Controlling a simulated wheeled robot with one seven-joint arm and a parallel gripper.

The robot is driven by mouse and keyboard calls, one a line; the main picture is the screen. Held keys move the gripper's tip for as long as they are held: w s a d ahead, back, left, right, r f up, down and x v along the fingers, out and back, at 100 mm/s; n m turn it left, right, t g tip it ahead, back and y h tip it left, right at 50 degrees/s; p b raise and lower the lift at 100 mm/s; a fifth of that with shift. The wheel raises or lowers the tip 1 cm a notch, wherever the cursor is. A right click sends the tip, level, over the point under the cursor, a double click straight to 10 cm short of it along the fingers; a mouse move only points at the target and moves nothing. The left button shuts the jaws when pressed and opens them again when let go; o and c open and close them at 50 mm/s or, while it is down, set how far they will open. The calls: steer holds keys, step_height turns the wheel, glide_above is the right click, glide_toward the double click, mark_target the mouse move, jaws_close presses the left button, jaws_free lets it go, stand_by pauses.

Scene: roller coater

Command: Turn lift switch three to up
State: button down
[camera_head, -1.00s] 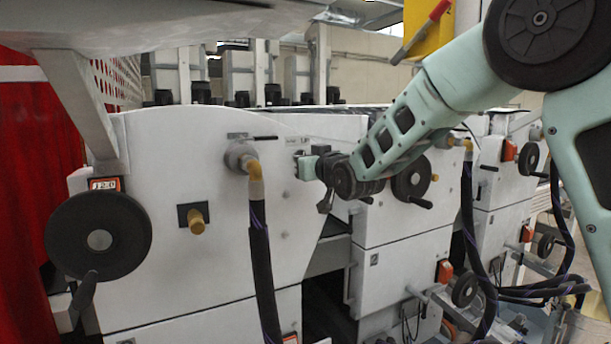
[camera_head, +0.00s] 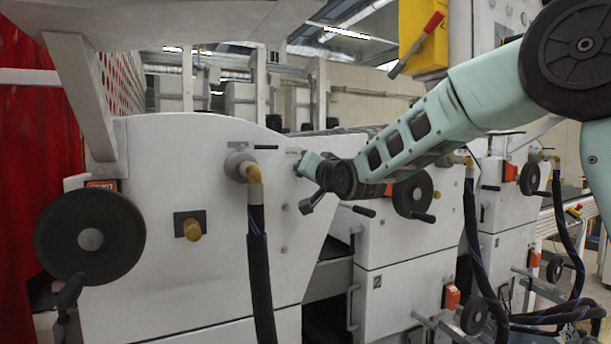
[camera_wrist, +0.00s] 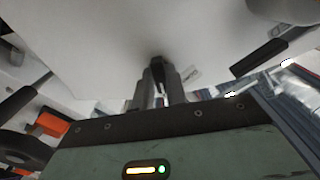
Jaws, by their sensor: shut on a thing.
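My gripper (camera_head: 301,170) is at the upper right part of the white machine side panel (camera_head: 170,260). In the wrist view my gripper (camera_wrist: 160,92) has its fingers close together against the white panel, shut on a small dark switch (camera_wrist: 157,66). The switch is mostly hidden between the fingers, so its exact angle cannot be told. In the head view the arm and gripper hide the switch. A small pale label strip (camera_head: 292,152) shows just above the gripper.
A pipe fitting with a black hose (camera_head: 257,270) stands just left of my gripper. A large black handwheel (camera_head: 90,238) is at the far left. Another black handwheel (camera_head: 412,194) sits behind my wrist. A yellow box with a red lever (camera_head: 424,40) hangs above the arm.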

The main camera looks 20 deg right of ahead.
stand_by(0.3)
steer(key=c, duration=1.4)
jaws_free()
steer(key=shift+c, duration=0.2)
steer(key=shift+s, duration=0.15)
steer(key=s+d+b, duration=0.3)
steer(key=s, duration=1.3)
steer(key=shift+s+d+b, duration=0.2)
steer(key=shift+s+b, duration=0.2)
